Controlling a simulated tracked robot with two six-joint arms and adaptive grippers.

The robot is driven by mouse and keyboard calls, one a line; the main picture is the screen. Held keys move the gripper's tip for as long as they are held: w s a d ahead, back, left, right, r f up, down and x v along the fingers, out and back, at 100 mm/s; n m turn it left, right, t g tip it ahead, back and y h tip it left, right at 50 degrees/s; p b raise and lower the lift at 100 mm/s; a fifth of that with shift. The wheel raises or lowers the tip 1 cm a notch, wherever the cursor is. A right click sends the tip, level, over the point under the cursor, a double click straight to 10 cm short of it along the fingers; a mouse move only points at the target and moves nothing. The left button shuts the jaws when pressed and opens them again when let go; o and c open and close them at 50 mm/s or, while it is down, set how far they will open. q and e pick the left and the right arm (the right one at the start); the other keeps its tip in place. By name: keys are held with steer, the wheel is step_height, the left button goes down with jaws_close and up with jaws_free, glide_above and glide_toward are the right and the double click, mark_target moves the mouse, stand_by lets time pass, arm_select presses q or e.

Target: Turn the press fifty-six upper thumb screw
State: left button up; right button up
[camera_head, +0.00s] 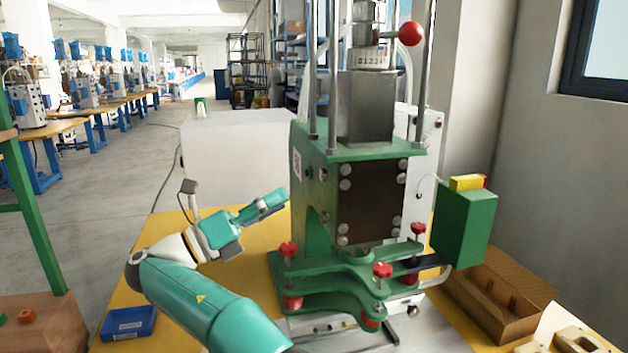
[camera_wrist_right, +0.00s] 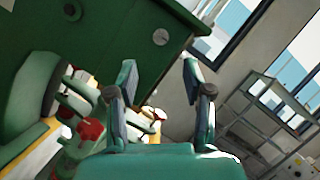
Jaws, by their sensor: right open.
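The green press (camera_head: 352,200) stands on the yellow table. Red thumb screws sit on its green lower plates: one at the left (camera_head: 288,250), one at the front (camera_head: 383,271) and one at the right (camera_head: 418,229). More red knobs are lower down. No label shows which is the upper thumb screw. My right gripper (camera_head: 268,205) is left of the press, above the table and apart from the screws. In the right wrist view, the gripper (camera_wrist_right: 158,78) is open and empty; a red knob (camera_wrist_right: 91,130) shows at lower left, outside the fingers. My left gripper is not visible.
A green box (camera_head: 465,225) juts out at the press's right, above an open cardboard box (camera_head: 500,290). A blue tray (camera_head: 128,322) lies at the table's left front. A white cabinet (camera_head: 235,155) stands behind. The yellow table top (camera_head: 160,232) is clear behind my arm.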

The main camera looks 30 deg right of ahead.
mark_target(321, 177)
steer(key=p+x, duration=0.4)
steer(key=x, duration=0.1)
steer(key=p+x, duration=0.2)
steer(key=shift+d+r, duration=0.1)
steer(key=shift+r, duration=0.25)
steer(key=shift+d+p, duration=0.7)
steer(key=shift+d, duration=0.05)
steer(key=shift+f, duration=0.1)
